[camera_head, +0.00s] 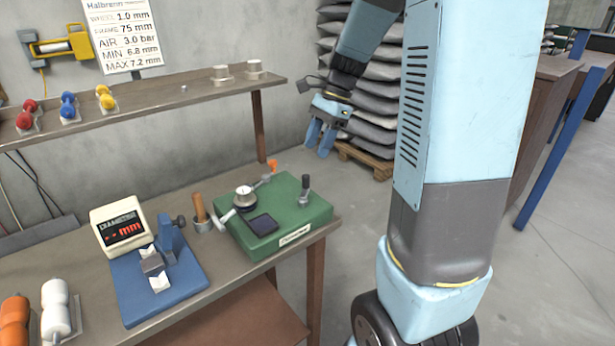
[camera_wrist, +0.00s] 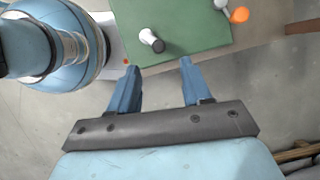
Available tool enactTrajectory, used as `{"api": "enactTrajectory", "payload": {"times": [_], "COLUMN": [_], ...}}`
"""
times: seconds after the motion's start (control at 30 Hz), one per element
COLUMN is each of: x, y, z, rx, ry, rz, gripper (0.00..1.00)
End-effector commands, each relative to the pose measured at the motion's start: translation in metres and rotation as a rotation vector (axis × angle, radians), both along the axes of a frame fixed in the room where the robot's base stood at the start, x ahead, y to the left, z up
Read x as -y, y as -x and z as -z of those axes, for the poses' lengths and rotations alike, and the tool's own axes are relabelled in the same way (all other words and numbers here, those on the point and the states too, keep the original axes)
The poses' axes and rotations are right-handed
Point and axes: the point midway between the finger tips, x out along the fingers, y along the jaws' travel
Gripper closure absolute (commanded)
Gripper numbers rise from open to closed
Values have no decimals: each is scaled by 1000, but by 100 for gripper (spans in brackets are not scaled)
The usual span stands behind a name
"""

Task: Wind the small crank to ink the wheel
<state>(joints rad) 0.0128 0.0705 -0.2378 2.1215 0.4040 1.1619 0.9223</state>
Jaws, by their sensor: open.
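A green machine (camera_head: 285,243) stands at the right end of the bench. On it are a pale round wheel or dial (camera_head: 244,197), a dark square pad (camera_head: 262,225), an arm with an orange knob (camera_head: 272,165) and an upright black-handled part (camera_head: 305,187). I cannot tell for certain which part is the small crank. My gripper (camera_head: 318,142) is open and empty, above and behind the machine's right end. In the wrist view the black-handled part (camera_wrist: 151,40) is just beyond my open fingers, apart from them, and the orange knob (camera_wrist: 239,14) is at upper right.
A wooden-handled tool (camera_head: 200,208) stands in a holder left of the machine. A blue gauge stand (camera_head: 180,282) with a display box (camera_head: 120,228) is further left. A shelf (camera_head: 150,100) runs behind. Stacked grey sacks (camera_head: 375,100) stand on a pallet beyond my arm.

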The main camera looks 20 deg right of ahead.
Motion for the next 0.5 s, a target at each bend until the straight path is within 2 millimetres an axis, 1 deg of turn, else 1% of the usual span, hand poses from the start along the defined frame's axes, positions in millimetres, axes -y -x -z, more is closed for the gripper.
{"api": "enactTrajectory", "payload": {"times": [0.03,0.3,0.5], "x": [-4,-22,-31], "y": [2,5,7], "z": [9,52,77], "rx": [-4,-3,-1], "ry": [0,-1,0], "rz": [-2,-2,-1], "gripper": [51,51,51]}}
